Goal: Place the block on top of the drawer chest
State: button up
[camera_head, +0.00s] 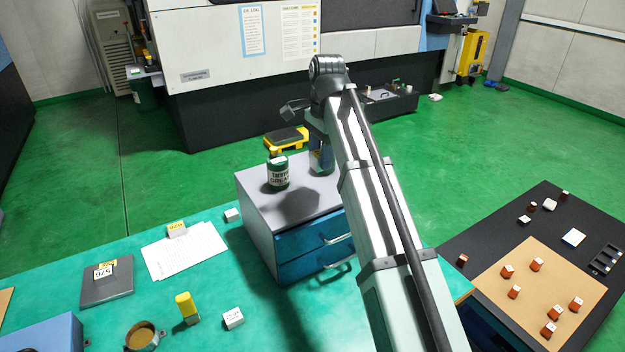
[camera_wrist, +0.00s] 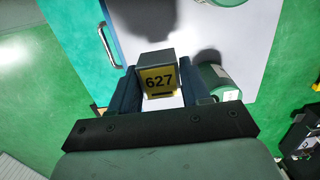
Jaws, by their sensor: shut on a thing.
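The block (camera_wrist: 159,80), grey with a yellow label reading 627, is gripped between the two dark blue fingers of my gripper (camera_wrist: 158,92) in the wrist view. In the head view my gripper (camera_head: 320,163) is at the back right of the drawer chest (camera_head: 258,212), pointing down, and my arm hides part of the chest. The chest has a flat grey top and blue drawers with pale handles. I cannot tell whether the block touches the top. A green grease can (camera_head: 278,176) stands on the chest, left of my gripper.
In the wrist view a green can (camera_wrist: 215,82) is close beside the right finger. The green table (camera_head: 208,282) holds papers (camera_head: 185,250), a small white block (camera_head: 232,318) and a yellow-topped item (camera_head: 187,307). Right is a dark table (camera_head: 480,232) with several small blocks.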

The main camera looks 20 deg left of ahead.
aim_at(319, 191)
jog(key=shift+f, duration=3.7)
jog(key=shift+f, duration=0.15)
jog(key=o, duration=1.2)
jog(key=shift+c, duration=0.2)
jog(key=shift+w+d+r, duration=0.1)
jog(key=shift+r, duration=1.85)
jog(key=shift+w+d+r, duration=0.1)
jog(key=shift+r, duration=1.85)
